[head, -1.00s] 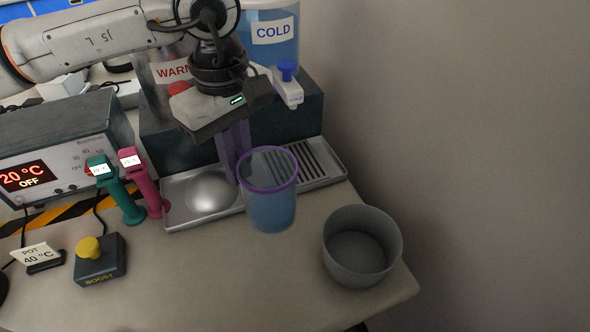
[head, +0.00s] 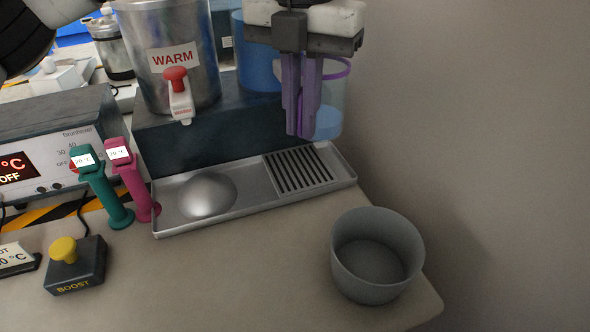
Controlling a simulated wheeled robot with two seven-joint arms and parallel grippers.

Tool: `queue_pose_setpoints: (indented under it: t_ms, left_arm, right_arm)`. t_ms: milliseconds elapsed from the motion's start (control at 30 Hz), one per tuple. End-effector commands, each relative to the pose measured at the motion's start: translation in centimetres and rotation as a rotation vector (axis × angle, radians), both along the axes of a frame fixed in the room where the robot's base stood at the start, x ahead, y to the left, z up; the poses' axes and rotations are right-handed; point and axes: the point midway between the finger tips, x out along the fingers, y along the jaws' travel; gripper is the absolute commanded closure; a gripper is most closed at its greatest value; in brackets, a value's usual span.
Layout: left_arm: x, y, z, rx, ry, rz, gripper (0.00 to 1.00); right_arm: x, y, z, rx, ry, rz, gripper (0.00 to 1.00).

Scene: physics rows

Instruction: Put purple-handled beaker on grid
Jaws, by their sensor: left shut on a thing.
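The purple-handled beaker (head: 331,112) is clear with a purple rim and bluish liquid in its lower part. My left gripper (head: 301,125) is shut on its purple handle, at the beaker's left side, and partly hides it. The beaker looks upright, in front of the right end of the dark dispenser block. The grid (head: 298,172) is the dark slotted part on the right of a metal drip tray (head: 240,208). In the picture the beaker's bottom is just above the grid's back right corner; the gap in height is unclear. My right gripper is out of view.
A WARM tank (head: 170,75) with a red tap and a blue tank (head: 258,60) stand on the dark block (head: 240,115). Teal (head: 104,190) and pink (head: 134,180) handled tools stand left of the tray. A grey bowl (head: 376,256) sits front right.

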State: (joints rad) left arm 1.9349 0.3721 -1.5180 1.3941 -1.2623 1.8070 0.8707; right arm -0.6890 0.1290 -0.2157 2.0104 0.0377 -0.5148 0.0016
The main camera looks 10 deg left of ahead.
Motion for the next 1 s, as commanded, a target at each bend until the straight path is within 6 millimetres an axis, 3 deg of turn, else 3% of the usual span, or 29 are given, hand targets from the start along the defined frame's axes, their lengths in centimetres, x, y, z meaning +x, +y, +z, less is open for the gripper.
queue_pose_setpoints:
  t_ms: [600,733,1000]
  left_arm:
    - [0.1,0.1,-13.8,0.000,0.001,0.008,1.00]
    - [2.3,1.7,-13.3,-0.001,-0.002,0.013,1.00]
    - [4.3,3.2,-13.4,0.000,-0.001,0.010,1.00]
  right_arm:
    - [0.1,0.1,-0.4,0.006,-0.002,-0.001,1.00]
    - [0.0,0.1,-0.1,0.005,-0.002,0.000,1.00]
    - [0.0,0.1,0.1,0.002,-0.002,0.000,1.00]
